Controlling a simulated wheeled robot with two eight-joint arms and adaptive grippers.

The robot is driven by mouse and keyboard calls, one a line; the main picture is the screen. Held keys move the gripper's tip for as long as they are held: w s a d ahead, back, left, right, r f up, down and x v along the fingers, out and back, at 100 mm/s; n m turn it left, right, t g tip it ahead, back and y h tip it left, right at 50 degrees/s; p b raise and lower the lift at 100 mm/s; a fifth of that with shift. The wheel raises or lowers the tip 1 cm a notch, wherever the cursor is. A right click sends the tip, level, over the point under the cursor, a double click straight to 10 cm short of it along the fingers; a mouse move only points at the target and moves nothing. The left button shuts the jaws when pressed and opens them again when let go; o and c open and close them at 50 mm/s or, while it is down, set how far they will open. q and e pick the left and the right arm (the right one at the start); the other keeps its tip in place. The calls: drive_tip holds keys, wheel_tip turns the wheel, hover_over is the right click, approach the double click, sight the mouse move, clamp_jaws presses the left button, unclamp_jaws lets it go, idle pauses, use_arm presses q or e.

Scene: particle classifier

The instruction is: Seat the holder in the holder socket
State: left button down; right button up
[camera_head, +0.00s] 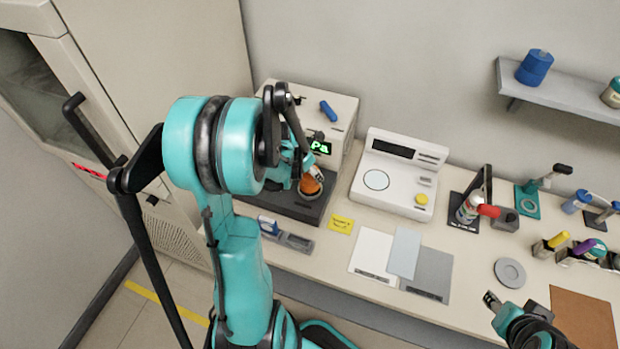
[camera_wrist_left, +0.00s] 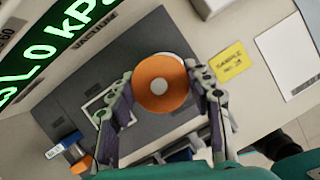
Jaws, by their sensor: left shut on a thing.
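The holder (camera_wrist_left: 162,83), an orange disc with a pale grey centre, sits between the two fingers of my left gripper (camera_wrist_left: 160,88) in the left wrist view. The fingers are shut on it from both sides. In the head view the orange holder (camera_head: 310,184) shows low over the dark base of the vacuum unit (camera_head: 297,207), with a grey ring around its lower edge. I cannot tell whether the holder touches the base. The holder socket is not clearly visible; the holder and gripper may cover it. My right gripper (camera_head: 510,304) is over the bench's front right, its fingers unclear.
A white instrument (camera_head: 392,178) stands right of the unit. A yellow label (camera_head: 341,223) and flat sheets (camera_head: 405,252) lie in front. A grey disc (camera_head: 510,273), bottles and a brown mat (camera_head: 583,318) are farther right. A tall cabinet (camera_head: 150,90) stands left.

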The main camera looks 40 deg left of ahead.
use_arm(q)
wheel_tip(320, 180, down, 3)
drive_tip(key=shift+b, duration=0.4)
drive_tip(key=shift+r, duration=0.15)
drive_tip(key=c, duration=0.7)
unclamp_jaws()
